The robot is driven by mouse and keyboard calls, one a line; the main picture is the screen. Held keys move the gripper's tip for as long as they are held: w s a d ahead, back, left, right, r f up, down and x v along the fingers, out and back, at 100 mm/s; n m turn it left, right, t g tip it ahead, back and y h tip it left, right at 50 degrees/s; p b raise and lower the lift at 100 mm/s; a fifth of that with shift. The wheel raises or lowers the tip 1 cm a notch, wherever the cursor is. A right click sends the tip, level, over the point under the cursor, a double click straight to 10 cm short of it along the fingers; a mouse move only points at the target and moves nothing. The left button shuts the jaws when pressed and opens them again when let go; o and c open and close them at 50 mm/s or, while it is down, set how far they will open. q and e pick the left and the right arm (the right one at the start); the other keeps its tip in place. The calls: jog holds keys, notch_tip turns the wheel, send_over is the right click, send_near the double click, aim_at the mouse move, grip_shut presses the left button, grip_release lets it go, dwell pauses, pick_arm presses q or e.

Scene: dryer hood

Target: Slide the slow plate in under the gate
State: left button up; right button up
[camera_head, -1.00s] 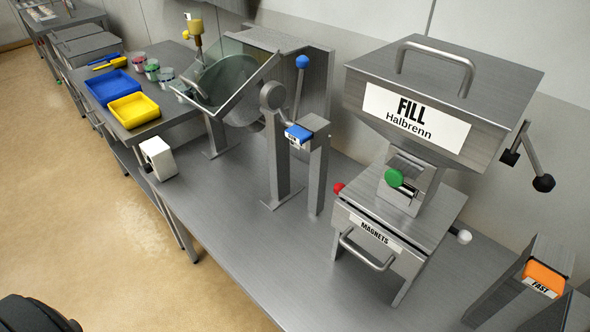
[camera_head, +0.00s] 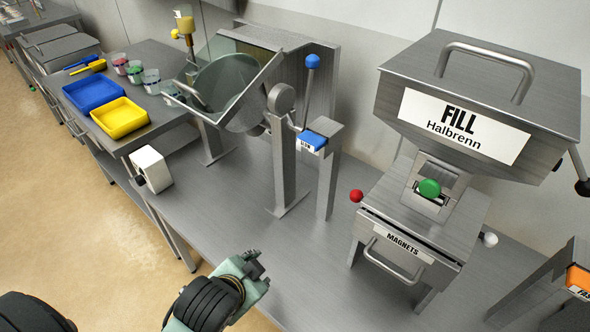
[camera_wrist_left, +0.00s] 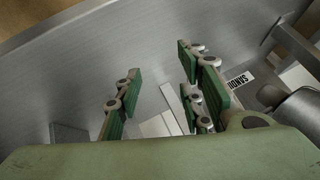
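My left gripper (camera_head: 255,266) is low at the table's front edge, well apart from the blue plate. Its fingers in the left wrist view (camera_wrist_left: 162,92) are spread with nothing between them.
A MAGNETS drawer box (camera_head: 415,240) stands under the hopper, with a red knob (camera_head: 356,196). An orange plate (camera_head: 580,279) is at the far right. A glass-fronted drum (camera_head: 225,85) and a white box (camera_head: 151,169) stand left. The table front is largely clear.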

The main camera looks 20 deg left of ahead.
pick_arm(q)
jog(key=w+d+r+m+t, duration=0.1)
jog(key=w+r+m+t, duration=0.55)
jog(key=w+r, duration=0.45)
jog(key=m+t, duration=0.4)
jog(key=m, duration=0.2)
send_near(308, 146)
jog(key=w, duration=0.3)
jog(key=shift+h, duration=0.4)
jog(key=w+p, duration=0.1)
jog(key=w, duration=0.2)
jog(key=w+p, duration=0.1)
jog(key=w, duration=0.2)
jog(key=shift+a+r, duration=0.2)
jog(key=shift+w, duration=0.35)
pick_arm(e)
jog(key=shift+w+a+r, duration=0.15)
jog(key=shift+r, duration=0.4)
jog(key=shift+w+a+r, duration=0.1)
jog(key=shift+a+r, duration=0.05)
jog(key=shift+r, duration=0.35)
pick_arm(q)
grip_shut()
jog(key=c, duration=0.7)
grip_release()
jog(key=shift+f, duration=0.1)
grip_shut()
pick_arm(e)
jog(key=shift+a, duration=0.2)
